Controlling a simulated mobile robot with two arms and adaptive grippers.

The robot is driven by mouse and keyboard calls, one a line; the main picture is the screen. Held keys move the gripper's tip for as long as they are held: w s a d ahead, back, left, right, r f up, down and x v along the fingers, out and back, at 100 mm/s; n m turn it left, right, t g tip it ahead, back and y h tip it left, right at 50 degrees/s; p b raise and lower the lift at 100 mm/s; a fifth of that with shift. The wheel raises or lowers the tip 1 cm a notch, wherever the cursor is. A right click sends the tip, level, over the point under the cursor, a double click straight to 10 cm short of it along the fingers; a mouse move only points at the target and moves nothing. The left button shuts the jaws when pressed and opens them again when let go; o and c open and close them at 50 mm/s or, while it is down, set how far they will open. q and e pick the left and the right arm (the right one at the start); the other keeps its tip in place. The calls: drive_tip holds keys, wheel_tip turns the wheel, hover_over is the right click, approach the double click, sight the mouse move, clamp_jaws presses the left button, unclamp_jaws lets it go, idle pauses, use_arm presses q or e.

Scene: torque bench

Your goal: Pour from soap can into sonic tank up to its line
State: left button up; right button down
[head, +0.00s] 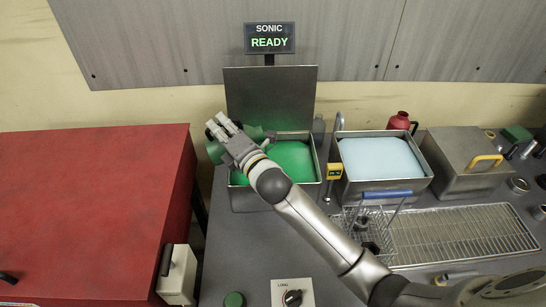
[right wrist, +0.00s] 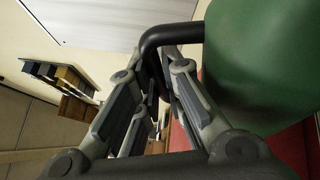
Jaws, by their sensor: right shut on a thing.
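The green soap can (head: 214,152) is at the left edge of the sonic tank, mostly hidden behind my right gripper (head: 226,130). In the right wrist view, my gripper (right wrist: 155,95) is shut on the can's black handle (right wrist: 168,35), with the green body (right wrist: 262,65) beside the fingers. The can looks tilted; its spout and any stream cannot be made out. The sonic tank (head: 244,199) is an open metal box with its lid raised behind it. A green surface fills its visible inside; its line cannot be made out. My left gripper is not in view.
A display (head: 269,39) above the tank reads SONIC READY. A second tank (head: 388,192) with pale blue contents stands to the right, a wire basket (head: 374,232) in front of it. A red cabinet (head: 90,210) is left. A dial (head: 292,297) is at the front.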

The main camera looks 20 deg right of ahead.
drive_tip(key=shift+s+d+f+m+t+b, duration=0.1)
drive_tip(key=shift+d+f+m+t+b, duration=0.3)
drive_tip(key=shift+d+m+b, duration=0.55)
idle(1.5)
drive_tip(key=shift+s+d+f+m+t+b, duration=0.1)
drive_tip(key=shift+d+m+t+b, duration=0.3)
drive_tip(key=shift+d+m+b, duration=0.6)
idle(2.5)
